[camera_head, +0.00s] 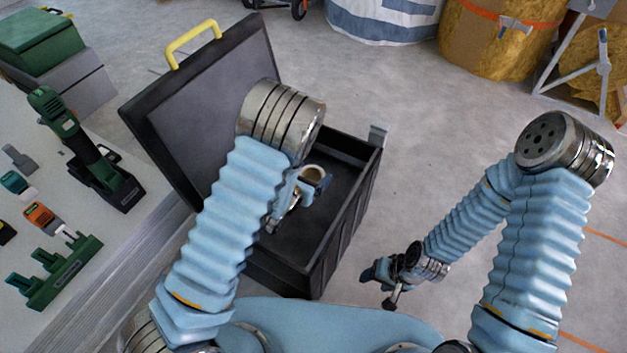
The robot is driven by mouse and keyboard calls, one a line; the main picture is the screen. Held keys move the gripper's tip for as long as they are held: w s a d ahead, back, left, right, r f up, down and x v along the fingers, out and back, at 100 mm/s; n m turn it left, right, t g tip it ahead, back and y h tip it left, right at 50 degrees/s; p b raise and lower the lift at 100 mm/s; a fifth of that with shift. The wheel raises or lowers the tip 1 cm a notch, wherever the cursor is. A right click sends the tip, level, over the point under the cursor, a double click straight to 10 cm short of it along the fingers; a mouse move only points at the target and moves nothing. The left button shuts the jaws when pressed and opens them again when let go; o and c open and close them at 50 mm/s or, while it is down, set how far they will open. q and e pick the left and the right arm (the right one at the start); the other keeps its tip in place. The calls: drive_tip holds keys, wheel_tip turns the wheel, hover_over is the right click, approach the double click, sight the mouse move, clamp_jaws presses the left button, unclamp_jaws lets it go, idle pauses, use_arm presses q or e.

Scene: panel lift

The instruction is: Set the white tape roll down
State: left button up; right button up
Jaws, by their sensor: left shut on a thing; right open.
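My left gripper (305,187) is shut on the roll, over the inside of the box. My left arm hides part of the gripper and of the box. I cannot tell whether the roll touches the box floor. My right gripper (379,285) is open and empty, low over the floor to the right of the box.
The box's raised lid (170,120) with a yellow handle (192,44) leans back on the left. A bench (140,225) at the left holds a green drill (85,150) and a green rack (55,270).

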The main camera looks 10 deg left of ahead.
use_arm(q)
hover_over(315, 178)
drive_tip(key=s, duration=0.3)
wheel_tip(315, 178, down, 6)
drive_tip(key=shift+w+d+f+b, duration=0.15)
drive_tip(key=shift+b, duration=0.15)
drive_tip(key=shift+w+f, duration=0.2)
drive_tip(key=shift+f, duration=1.5)
drive_tip(key=shift+f, duration=0.15)
drive_tip(key=o, duration=1)
drive_tip(key=shift+c, duration=0.2)
drive_tip(key=shift+s+r, duration=0.1)
drive_tip(key=shift+r, duration=0.15)
drive_tip(key=v, duration=0.7)
drive_tip(key=shift+s, duration=0.1)
